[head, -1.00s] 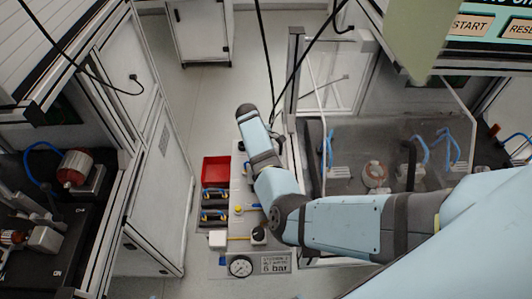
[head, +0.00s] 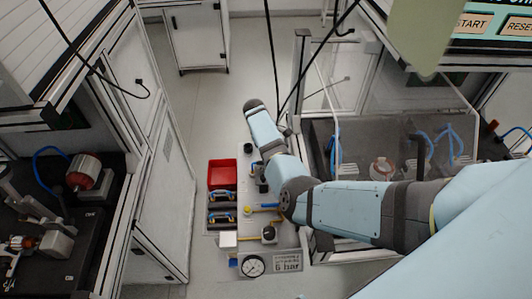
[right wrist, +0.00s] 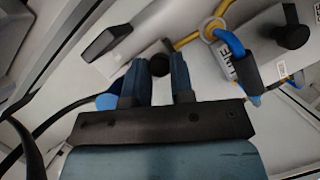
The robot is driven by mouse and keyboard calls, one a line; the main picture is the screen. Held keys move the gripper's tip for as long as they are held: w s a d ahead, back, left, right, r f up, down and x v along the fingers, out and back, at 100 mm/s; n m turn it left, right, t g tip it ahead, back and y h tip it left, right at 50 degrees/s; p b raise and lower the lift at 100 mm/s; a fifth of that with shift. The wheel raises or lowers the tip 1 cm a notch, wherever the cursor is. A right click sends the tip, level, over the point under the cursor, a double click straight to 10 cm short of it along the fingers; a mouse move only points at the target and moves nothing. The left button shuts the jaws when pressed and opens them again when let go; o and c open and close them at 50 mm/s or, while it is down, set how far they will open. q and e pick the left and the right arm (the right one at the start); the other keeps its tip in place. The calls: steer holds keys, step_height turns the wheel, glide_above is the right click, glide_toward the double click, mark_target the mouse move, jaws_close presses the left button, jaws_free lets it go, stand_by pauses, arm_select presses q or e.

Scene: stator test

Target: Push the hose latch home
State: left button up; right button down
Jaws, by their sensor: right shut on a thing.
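My right arm reaches over a light service panel (head: 225,268) in the head view; its gripper is mostly hidden there behind the arm. A blue hose (right wrist: 231,42) passes through a pale ring (right wrist: 214,29) with a tag, right of the fingers. I cannot tell which part is the hose latch. My left gripper is not in view.
A dark bar (right wrist: 105,42) lies left of the fingers. Machine cabinets stand at both sides, with open floor (head: 215,110) behind the panel.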

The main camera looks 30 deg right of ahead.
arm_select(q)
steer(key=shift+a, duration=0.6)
arm_select(e)
steer(key=shift+w, duration=0.25)
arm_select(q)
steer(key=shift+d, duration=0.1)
arm_select(e)
steer(key=shift+d, duration=0.1)
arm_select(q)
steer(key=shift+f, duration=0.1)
arm_select(e)
steer(key=c, duration=1.2)
jaws_free()
steer(key=shift+c, duration=0.2)
